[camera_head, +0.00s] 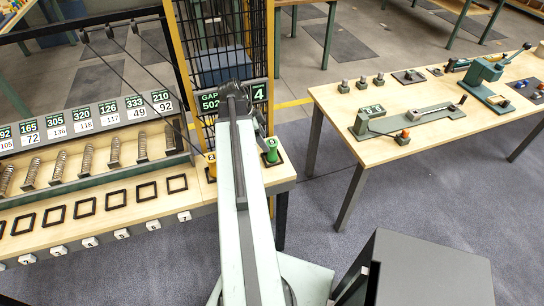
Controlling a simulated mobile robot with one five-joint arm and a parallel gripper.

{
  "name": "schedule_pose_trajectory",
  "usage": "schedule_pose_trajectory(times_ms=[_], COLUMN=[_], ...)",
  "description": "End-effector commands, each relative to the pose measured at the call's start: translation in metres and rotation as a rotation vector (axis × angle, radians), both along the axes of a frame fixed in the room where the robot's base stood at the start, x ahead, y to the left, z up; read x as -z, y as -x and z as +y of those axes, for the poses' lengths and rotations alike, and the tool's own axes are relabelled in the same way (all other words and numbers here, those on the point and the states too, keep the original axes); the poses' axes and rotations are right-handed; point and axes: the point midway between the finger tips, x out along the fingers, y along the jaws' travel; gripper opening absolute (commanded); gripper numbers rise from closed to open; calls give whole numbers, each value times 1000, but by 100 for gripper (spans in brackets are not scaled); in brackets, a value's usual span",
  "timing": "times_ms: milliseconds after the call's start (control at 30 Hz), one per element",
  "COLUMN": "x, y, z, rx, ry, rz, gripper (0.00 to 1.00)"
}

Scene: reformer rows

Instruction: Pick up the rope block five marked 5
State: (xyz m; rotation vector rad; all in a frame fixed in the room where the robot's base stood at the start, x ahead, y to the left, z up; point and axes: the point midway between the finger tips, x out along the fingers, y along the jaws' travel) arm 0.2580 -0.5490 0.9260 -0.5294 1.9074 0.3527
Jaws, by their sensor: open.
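A row of small white numbered blocks sits along the front edge of the long wooden bench at the left. The block that seems to read 5 (122,234) is in this row, between the one that looks like 6 (153,225) and another white block (90,242) to its left. The digits are small. My pale arm rises through the middle of the picture, right of the row and apart from it. Its far end is a dark joint in front of the mesh panel. My gripper's fingers do not show.
Dark square frames (115,197) and springs (114,150) line the left bench (212,200). A second table (335,98) with tools is at the right. Grey floor (318,195) lies open between them.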

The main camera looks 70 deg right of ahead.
Motion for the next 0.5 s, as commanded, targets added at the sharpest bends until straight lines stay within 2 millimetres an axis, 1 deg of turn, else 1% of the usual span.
schedule_pose_trajectory(times_ms=[33, 167, 267, 433, 500], x=[13, 13, 20, 46, 57], y=[4, 8, 12, 29, 32], z=[-2, -5, -7, -17, -19], rx=[3, 5, 8, 11, 9], ry=[0, 0, 0, -1, -1], rz=[0, 0, 0, 0, 0], gripper=[63, 63, 63, 63, 63])
